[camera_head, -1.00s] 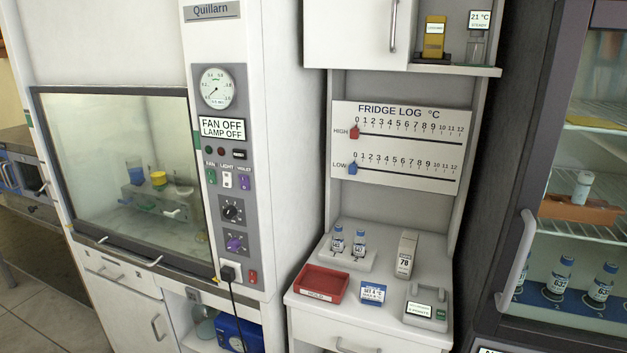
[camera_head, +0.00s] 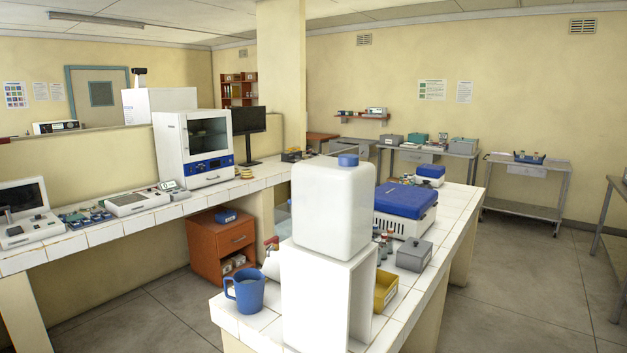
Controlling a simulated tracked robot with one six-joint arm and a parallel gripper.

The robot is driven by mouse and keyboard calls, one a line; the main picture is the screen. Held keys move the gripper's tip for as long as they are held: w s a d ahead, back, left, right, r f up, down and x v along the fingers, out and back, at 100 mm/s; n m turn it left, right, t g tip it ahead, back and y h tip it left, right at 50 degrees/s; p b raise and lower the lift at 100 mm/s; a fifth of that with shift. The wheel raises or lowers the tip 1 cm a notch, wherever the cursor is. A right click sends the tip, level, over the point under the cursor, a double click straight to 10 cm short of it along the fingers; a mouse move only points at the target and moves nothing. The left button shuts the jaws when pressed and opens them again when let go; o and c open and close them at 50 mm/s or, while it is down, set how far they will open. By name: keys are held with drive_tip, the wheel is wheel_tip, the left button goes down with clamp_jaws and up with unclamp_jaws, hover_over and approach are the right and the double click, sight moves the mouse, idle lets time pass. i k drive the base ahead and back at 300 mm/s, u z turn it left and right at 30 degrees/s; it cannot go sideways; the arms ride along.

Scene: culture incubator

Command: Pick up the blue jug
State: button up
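The blue jug (camera_head: 246,290) stands upright on the near left corner of the white tiled island bench (camera_head: 262,322). Its handle points left. It is just left of a white stand (camera_head: 318,305) that carries a large white container with a blue cap (camera_head: 333,205). A small tap with a red part (camera_head: 271,245) shows behind the jug. Nothing is holding the jug. My gripper is not in view.
A yellow bin (camera_head: 386,290), a grey box (camera_head: 413,255) and a blue-lidded device (camera_head: 405,205) stand on the island right of the white stand. A wall bench with instruments (camera_head: 120,228) runs along the left. Open floor (camera_head: 155,315) lies between the benches.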

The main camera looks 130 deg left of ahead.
sight(249, 283)
drive_tip(key=u, duration=4)
drive_tip(key=i, duration=1.55)
